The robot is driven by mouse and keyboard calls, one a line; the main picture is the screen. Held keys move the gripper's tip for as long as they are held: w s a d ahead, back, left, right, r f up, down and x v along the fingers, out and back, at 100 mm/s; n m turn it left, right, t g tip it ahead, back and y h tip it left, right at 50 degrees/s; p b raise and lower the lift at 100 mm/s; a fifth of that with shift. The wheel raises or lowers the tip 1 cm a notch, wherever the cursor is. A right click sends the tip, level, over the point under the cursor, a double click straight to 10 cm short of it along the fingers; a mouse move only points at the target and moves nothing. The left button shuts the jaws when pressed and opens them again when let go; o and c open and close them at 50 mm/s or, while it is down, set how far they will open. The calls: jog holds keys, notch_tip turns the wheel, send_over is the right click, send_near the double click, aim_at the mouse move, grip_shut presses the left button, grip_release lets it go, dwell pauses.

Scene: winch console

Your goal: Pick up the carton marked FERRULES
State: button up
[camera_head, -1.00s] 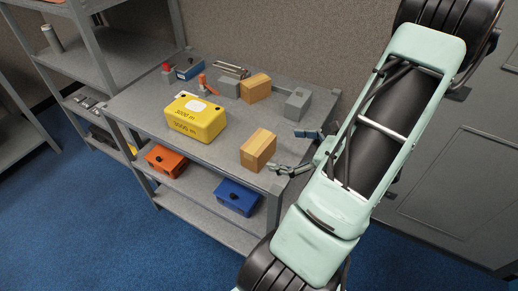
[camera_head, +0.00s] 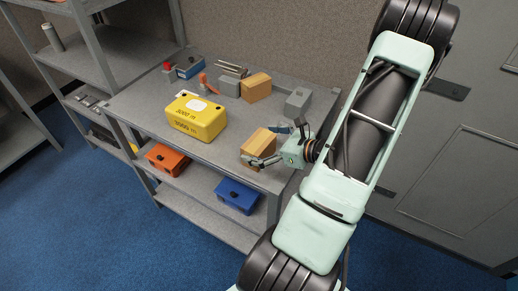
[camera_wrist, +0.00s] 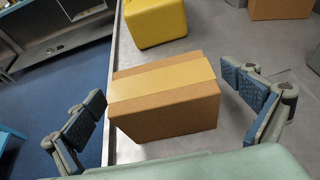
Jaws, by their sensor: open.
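A brown carton (camera_head: 259,144) with a paler tape strip stands near the front right of the grey console top, and it also shows in the wrist view (camera_wrist: 165,97). No marking on it can be read. My gripper (camera_head: 268,147) is open at the carton's right end, with one finger on each side of it. In the wrist view the blue-padded fingers of my gripper (camera_wrist: 170,110) are spread wide, with gaps to the carton. A second brown carton (camera_head: 256,87) stands farther back; its marking cannot be read either.
A yellow box (camera_head: 196,117) marked 3000 m stands left of the near carton. Grey blocks (camera_head: 297,102) and a red-topped item stand behind. Orange (camera_head: 168,158) and blue (camera_head: 237,195) boxes sit on the lower shelf. Some console top (camera_head: 222,150) between the yellow box and near carton is clear.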

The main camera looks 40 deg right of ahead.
jog(key=c, duration=1.4)
jog(key=shift+r, duration=0.2)
